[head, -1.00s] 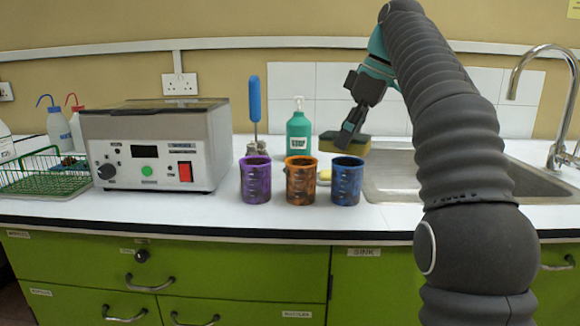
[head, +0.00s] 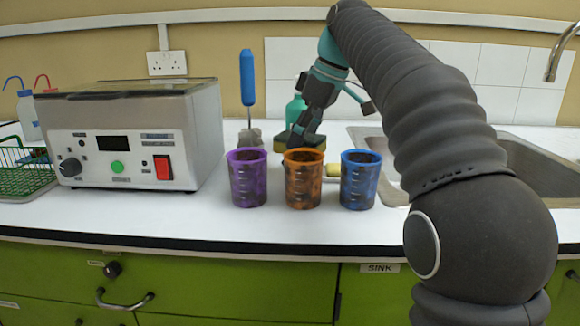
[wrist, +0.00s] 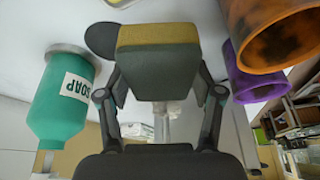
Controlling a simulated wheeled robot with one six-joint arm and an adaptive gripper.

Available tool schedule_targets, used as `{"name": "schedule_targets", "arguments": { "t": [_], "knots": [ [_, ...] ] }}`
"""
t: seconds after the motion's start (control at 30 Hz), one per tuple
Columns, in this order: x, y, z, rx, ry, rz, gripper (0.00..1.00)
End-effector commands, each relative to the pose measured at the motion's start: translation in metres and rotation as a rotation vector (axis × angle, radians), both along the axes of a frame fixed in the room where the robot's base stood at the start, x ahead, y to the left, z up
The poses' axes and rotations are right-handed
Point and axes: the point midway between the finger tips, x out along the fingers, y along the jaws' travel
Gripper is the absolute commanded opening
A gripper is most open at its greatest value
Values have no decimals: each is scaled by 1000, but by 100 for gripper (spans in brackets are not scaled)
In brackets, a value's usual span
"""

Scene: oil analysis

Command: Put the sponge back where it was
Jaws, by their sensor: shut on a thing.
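My gripper (head: 303,135) is shut on the sponge (head: 287,140), just behind the orange beaker. In the wrist view the sponge (wrist: 158,50) is a block with a yellow-olive layer and a dark green layer, between my two fingers (wrist: 160,95). In the head view my fingers and the beaker hide part of it. I cannot tell whether it touches the counter. A dark round patch (wrist: 100,40) lies beside it in the wrist view.
Purple (head: 247,180), orange (head: 303,182) and blue (head: 359,182) beakers stand in a row in front. A green soap bottle (wrist: 62,100) stands close by. A blue-handled brush (head: 247,80) is left, the sink (head: 520,165) right, and a grey machine (head: 130,140) far left.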

Motion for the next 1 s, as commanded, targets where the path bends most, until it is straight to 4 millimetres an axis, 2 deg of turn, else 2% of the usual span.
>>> {"name": "schedule_targets", "arguments": {
  "t": [0.03,0.2,0.3,0.5,0.6,0.97,1.0],
  "knots": [
    [-2,9,-7,-1,1,4,33],
    [-3,25,-15,-1,0,3,33],
    [-3,27,-20,-1,1,2,33],
    [-3,26,-47,-1,1,1,33],
    [-3,26,-55,-1,0,2,33],
    [-3,26,-57,-1,0,2,33],
    [-3,26,-58,-1,0,2,68]
  ]
}}
